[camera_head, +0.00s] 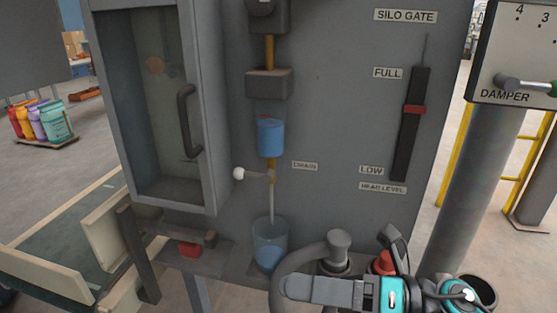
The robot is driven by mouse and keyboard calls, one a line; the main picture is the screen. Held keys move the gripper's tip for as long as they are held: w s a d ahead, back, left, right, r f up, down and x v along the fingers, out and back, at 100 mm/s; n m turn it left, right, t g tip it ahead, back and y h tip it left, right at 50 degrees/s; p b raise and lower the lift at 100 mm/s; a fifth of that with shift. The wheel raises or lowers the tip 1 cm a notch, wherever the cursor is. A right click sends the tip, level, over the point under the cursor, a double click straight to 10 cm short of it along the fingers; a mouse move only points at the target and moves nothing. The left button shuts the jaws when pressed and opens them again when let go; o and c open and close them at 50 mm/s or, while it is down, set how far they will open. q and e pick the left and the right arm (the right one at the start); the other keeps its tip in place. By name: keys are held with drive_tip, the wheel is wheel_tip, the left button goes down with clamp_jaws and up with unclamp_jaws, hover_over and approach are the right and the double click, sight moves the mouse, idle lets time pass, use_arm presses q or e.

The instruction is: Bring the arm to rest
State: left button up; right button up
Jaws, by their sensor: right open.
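My right gripper (290,287) is at the bottom of the head view, reaching in from the lower right and pointing left. Its jaws are open, and I see nothing held between them. Its grey fingers overlap a curved grey pipe (292,262) in the picture; I cannot tell whether they touch. My teal and grey wrist is to the right of the fingers and partly covers a red knob (383,262). My left gripper is not in view.
The grey machine panel (335,130) stands close ahead, with a drain lever (239,173), a clear cup (270,245) under a stream and a level slider (414,109). A glazed cabinet door (188,120) is at left. The damper box (520,55) is at upper right.

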drive_tip(key=w+d+f+m+t+h, duration=0.4)
drive_tip(key=m+t+h, duration=0.3)
drive_tip(key=m, duration=0.7)
drive_tip(key=w+d+f+m+t+h, duration=0.4)
drive_tip(key=m+t, duration=0.5)
drive_tip(key=m, duration=0.5)
drive_tip(key=s+d+f+m+g+h, duration=0.2)
drive_tip(key=s+f+m+g+h, duration=0.25)
drive_tip(key=f, duration=0.45)
drive_tip(key=s+d+f+m+g+h, duration=0.1)
drive_tip(key=s+d+f+m+g, duration=0.15)
drive_tip(key=s+f+m, duration=0.55)
use_arm(q)
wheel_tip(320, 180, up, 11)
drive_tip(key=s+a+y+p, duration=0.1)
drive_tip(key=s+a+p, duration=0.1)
drive_tip(key=p, duration=1.3)
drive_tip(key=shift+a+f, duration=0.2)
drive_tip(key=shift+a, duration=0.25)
use_arm(e)
wheel_tip(320, 180, up, 10)
drive_tip(key=w+d+n+h, duration=0.1)
drive_tip(key=d, duration=0.1)
